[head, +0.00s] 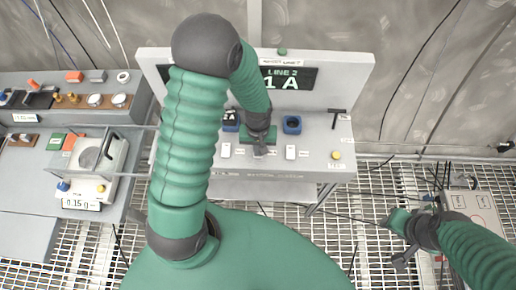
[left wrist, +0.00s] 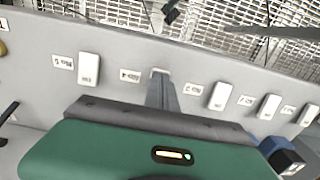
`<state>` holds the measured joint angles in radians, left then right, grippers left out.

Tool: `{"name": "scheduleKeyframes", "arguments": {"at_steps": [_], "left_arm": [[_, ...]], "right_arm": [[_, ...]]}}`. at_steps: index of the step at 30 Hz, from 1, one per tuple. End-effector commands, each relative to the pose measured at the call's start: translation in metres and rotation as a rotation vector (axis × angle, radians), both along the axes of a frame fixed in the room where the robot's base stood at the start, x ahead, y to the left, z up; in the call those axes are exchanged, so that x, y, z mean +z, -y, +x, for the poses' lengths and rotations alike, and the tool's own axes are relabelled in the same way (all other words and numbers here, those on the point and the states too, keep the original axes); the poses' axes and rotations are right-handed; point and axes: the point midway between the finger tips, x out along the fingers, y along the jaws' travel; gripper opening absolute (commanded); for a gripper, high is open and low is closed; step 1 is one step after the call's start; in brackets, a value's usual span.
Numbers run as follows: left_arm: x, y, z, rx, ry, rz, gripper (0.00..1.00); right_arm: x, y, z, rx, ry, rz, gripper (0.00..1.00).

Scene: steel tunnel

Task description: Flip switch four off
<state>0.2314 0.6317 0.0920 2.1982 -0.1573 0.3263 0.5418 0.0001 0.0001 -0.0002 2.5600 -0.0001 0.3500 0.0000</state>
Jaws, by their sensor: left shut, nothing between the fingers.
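A row of white rocker switches runs along the grey console's front, each beside a small label. Switch four (left wrist: 160,72), by the "No 4" label (left wrist: 130,76), is mostly covered by my left gripper's fingers in the left wrist view. My left gripper (left wrist: 162,92) is shut and empty, its tips at that switch; I cannot tell whether they touch it. In the head view the left gripper (head: 259,151) points down at the console between two white switches (head: 226,150) (head: 290,152). My right gripper (head: 392,238) hangs away at the lower right; its jaw state is unclear.
A bench with a scale (head: 97,157) stands at left. A grey box (head: 480,205) and cables lie at right.

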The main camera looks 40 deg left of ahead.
Motion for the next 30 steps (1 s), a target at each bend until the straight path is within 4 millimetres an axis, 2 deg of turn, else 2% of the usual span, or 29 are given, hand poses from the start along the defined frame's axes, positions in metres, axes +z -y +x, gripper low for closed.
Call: {"name": "scheduleKeyframes", "arguments": {"at_steps": [4, 7, 15, 30], "left_arm": [[0.000, 0.000, 0.000, 0.001, 0.000, 0.000, 0.00], [-0.008, 0.001, -0.002, 0.000, -0.001, -0.001, 0.00], [-0.008, 0.000, -0.003, 0.002, -0.007, -0.001, 0.00], [-0.004, -0.010, 0.012, 0.002, 0.001, 0.000, 0.00]], "right_arm": [[0.000, 0.000, 0.000, 0.000, 0.000, 0.000, 0.36], [-0.004, 0.000, 0.000, 0.000, 0.000, 0.000, 0.36], [-0.002, 0.000, 0.000, 0.000, 0.000, 0.000, 0.36], [0.004, 0.000, 0.000, 0.000, 0.000, 0.000, 0.36]]}}
